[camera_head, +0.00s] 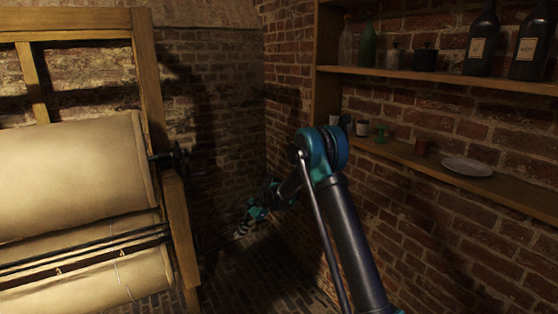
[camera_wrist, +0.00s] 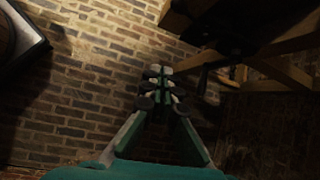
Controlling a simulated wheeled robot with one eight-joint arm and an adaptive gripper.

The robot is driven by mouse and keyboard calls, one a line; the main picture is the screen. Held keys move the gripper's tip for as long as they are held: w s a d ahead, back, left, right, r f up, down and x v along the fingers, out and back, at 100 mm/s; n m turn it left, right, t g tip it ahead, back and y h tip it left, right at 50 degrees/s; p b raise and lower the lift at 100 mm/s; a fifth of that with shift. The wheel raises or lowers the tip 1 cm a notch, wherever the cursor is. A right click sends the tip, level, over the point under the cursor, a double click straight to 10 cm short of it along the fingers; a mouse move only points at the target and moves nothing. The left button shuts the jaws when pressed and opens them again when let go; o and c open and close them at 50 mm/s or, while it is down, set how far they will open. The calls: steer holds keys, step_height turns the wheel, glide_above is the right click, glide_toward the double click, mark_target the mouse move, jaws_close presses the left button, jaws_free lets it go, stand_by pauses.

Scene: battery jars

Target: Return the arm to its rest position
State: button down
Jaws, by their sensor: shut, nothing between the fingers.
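My gripper (camera_head: 243,229) is at the end of my teal and dark arm in the head view, low and in front of the brick corner. It is small and dim there. In the wrist view my gripper (camera_wrist: 156,72) shows clearly, with its green fingers together at the tips and nothing between them. Brick surface fills much of the background behind the fingers. My gripper touches no object that I can make out.
A wooden frame (camera_head: 176,240) with large cream rolls (camera_head: 70,175) stands at the left. Wooden shelves (camera_head: 440,77) on the right brick wall hold dark bottles (camera_head: 482,42), small jars and a white plate (camera_head: 467,166). Dark brick floor (camera_head: 262,285) lies open between.

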steer(key=s+d+r+n+t+h, duration=0.1)
steer(key=s+d+r+n+t, duration=0.1)
steer(key=s+d+r, duration=0.6)
steer(key=s+d+r+n+t+h, duration=0.2)
steer(key=s+d+r, duration=0.15)
steer(key=d, duration=0.85)
steer(key=s+d+f+n+t+h, duration=0.1)
steer(key=s+d+f+n+h, duration=0.1)
steer(key=s+d, duration=0.6)
steer(key=s+d+f+n+t+h, duration=0.1)
steer(key=s+d+n, duration=0.3)
steer(key=s+d, duration=0.5)
steer(key=s+h, duration=0.1)
steer(key=s, duration=0.5)
steer(key=shift+s+f+t, duration=0.2)
steer(key=shift+f+t, duration=0.1)
steer(key=shift+f, duration=0.1)
